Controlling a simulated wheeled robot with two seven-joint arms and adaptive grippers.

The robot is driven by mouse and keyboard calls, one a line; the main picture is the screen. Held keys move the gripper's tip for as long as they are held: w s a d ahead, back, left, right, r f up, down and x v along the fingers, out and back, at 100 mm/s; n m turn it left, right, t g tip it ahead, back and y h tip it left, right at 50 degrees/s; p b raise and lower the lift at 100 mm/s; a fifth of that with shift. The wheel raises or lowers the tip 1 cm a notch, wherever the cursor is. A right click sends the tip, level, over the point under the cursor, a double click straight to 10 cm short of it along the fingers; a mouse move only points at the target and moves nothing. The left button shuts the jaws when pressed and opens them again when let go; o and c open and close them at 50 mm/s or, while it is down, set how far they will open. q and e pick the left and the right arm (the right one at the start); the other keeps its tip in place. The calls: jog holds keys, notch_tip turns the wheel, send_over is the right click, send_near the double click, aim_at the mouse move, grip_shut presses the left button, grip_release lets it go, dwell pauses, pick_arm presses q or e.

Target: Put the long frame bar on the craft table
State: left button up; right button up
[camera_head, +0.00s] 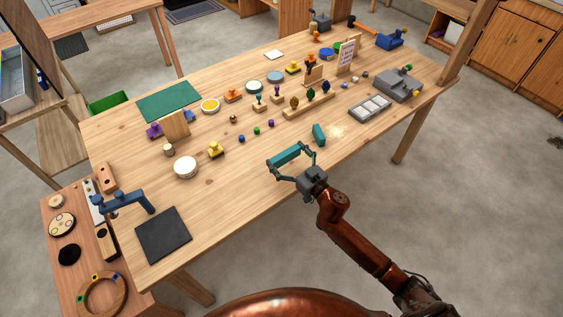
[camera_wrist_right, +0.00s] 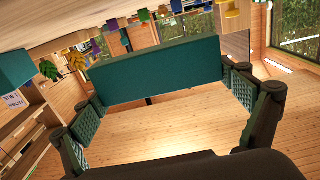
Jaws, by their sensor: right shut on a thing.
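The long frame bar, a teal rectangular bar (camera_head: 285,155), is between the fingers of my right gripper (camera_head: 291,165), which is shut on it. It is over the front part of the craft table (camera_head: 245,195); I cannot tell whether it touches the top. In the right wrist view the bar (camera_wrist_right: 155,70) spans between the two finger pads (camera_wrist_right: 165,107). A shorter teal piece (camera_head: 319,134) lies on the table just right of the held bar. My left gripper is not in view.
A white round dish (camera_head: 186,167), a dark square mat (camera_head: 163,235) and a blue clamp-like tool (camera_head: 125,202) are at the left. Several small coloured pieces and a wooden rack (camera_head: 308,106) stand behind the bar. A grey tray (camera_head: 370,108) is at the right. The front middle is bare.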

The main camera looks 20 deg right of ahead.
aim_at(282, 161)
jog(key=shift+w+a+f, duration=0.25)
jog(key=shift+a+f, duration=0.1)
jog(key=shift+f, duration=0.2)
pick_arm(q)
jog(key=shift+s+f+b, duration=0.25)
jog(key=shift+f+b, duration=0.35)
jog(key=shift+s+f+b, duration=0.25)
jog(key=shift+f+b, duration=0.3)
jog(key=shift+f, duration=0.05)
pick_arm(e)
jog(key=shift+w+a+f, duration=0.1)
jog(key=shift+a+f, duration=0.05)
jog(key=shift+f, duration=1.5)
jog(key=shift+f, duration=0.2)
jog(key=o, duration=0.9)
jog(key=shift+c, duration=0.2)
jog(key=shift+r, duration=0.15)
